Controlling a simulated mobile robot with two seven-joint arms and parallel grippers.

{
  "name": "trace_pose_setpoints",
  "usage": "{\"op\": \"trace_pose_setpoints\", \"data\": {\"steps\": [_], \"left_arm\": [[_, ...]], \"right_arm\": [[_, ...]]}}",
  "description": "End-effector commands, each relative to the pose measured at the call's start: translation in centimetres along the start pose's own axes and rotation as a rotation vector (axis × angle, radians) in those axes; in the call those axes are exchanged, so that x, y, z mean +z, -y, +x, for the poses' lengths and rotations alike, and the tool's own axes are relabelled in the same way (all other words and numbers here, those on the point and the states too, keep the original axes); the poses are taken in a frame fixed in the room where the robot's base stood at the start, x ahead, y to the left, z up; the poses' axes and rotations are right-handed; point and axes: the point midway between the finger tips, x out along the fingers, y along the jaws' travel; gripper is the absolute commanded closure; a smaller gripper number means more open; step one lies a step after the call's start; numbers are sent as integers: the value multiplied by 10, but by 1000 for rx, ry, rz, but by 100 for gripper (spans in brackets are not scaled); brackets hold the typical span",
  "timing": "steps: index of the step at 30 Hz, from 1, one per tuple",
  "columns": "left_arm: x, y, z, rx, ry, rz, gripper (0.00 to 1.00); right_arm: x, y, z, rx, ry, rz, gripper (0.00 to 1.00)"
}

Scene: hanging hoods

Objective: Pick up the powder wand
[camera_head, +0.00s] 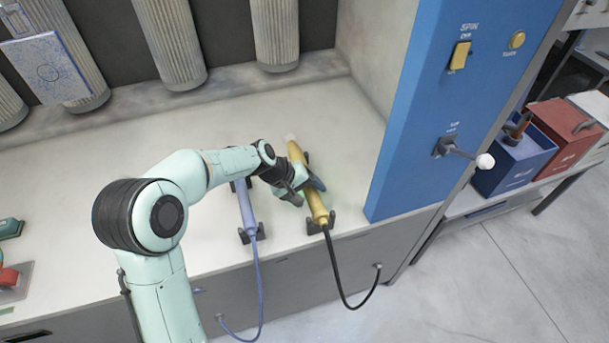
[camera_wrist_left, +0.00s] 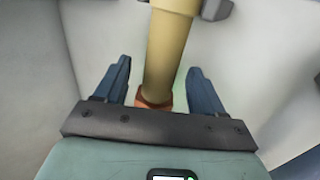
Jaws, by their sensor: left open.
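A yellow wand (camera_head: 315,205) with a pale tip and a black cable lies across dark holders on the pale bench. A blue-violet wand (camera_head: 246,208) with a blue cable lies to its left. No label shows which is the powder wand. My left gripper (camera_head: 306,188) is at the yellow wand's middle and hides part of it. In the left wrist view the yellow wand (camera_wrist_left: 170,50) passes between the open blue fingers (camera_wrist_left: 158,80), with a gap on both sides. An orange-brown part of it shows near the palm. My right gripper is not in view.
A blue panel (camera_head: 425,110) with switches and a lever stands right of the wands. Ribbed columns (camera_head: 275,35) hang at the back. The black cable (camera_head: 335,275) loops over the bench's front. Blue and red boxes (camera_head: 565,135) sit on a shelf at right.

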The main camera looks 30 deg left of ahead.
Motion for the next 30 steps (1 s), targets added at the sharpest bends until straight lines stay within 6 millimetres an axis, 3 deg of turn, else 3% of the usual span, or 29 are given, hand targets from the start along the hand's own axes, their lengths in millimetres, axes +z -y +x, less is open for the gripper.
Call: {"op": "trace_pose_setpoints", "data": {"steps": [3,10,11,16,18,30], "left_arm": [[0,0,10,0,1,0,31],[0,0,11,0,-1,0,31],[0,0,11,0,-1,0,37],[0,0,11,0,-1,0,92],[0,-1,10,2,-3,2,100],[-1,-7,1,4,-5,4,100]], "right_arm": [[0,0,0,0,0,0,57],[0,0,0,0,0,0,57],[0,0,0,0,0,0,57],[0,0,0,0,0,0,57],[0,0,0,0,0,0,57],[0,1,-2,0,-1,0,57]]}}
